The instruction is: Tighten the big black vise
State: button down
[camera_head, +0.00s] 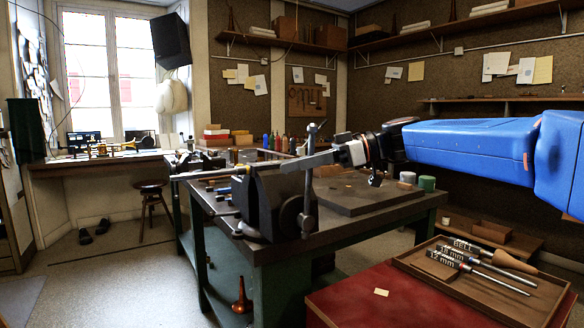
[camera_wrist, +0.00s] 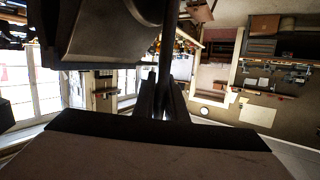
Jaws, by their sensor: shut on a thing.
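The big black vise (camera_head: 268,205) is mounted at the near corner of the workbench in the head view. Its steel handle bar (camera_head: 308,190) stands nearly upright at the vise's right side, with a knob at the upper end. My gripper (camera_head: 311,161) reaches in from the right and is shut on the upper part of the bar. In the wrist view my gripper's fingers (camera_wrist: 163,103) close around the dark bar (camera_wrist: 168,50). A large dark shape at the upper left there is probably the vise. The exact finger contact is hard to see.
The workbench (camera_head: 262,248) has a green frame. A flat dark board (camera_head: 365,197) lies on it behind the vise. A thin rod (camera_head: 200,175) extends left from the vise. A wooden tray (camera_head: 415,262) of labelled tools sits on a red surface at front right.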

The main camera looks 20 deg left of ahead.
jog(key=shift+f, duration=0.15)
jog(key=c, duration=1.8)
grip_release()
jog(key=shift+d, duration=0.1)
jog(key=v, duration=1.7)
jog(key=shift+d+r, duration=0.2)
jog(key=shift+r, duration=0.05)
